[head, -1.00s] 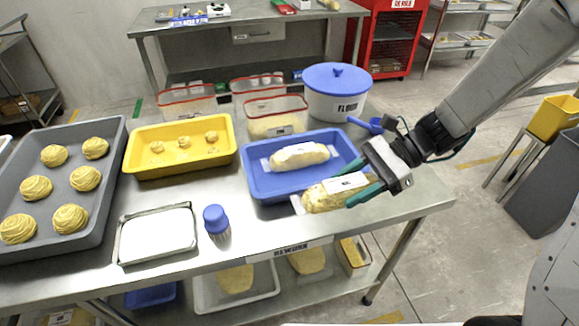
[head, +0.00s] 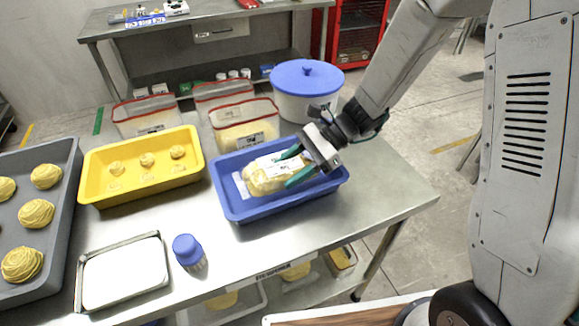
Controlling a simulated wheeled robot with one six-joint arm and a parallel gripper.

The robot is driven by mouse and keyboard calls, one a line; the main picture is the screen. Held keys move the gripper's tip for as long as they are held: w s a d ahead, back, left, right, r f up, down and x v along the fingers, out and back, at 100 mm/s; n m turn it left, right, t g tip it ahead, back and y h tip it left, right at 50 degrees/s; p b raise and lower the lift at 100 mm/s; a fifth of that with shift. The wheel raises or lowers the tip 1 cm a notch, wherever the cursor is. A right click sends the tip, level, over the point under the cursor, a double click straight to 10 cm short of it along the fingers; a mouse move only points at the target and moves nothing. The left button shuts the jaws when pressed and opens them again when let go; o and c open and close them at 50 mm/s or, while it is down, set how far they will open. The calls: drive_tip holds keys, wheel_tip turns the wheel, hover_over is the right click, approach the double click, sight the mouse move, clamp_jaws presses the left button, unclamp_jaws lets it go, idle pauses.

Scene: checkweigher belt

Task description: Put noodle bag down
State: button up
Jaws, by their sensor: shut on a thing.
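The noodle bag (head: 260,180), a clear bag of yellow noodles with a white label, is over the blue tray (head: 270,209). My gripper (head: 294,166) is shut on its right part, with teal fingers on both sides. I cannot tell whether the bag touches what lies below it. Another bag in the blue tray is mostly hidden; a pale end (head: 240,185) shows at the left, probably its own.
A yellow tray (head: 98,191) with small noodle nests is at left, and clear red-rimmed tubs (head: 243,122) and a white pot with a blue lid (head: 306,105) stand behind. A blue-capped shaker (head: 190,252) and a metal scale plate (head: 125,273) are in front. The table's right end is clear.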

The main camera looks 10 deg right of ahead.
drive_tip(key=shift+a+f, duration=0.15)
drive_tip(key=shift+f, duration=0.15)
drive_tip(key=shift+f, duration=0.2)
drive_tip(key=shift+f, duration=0.45)
drive_tip(key=o, duration=0.9)
drive_tip(key=shift+c, duration=0.2)
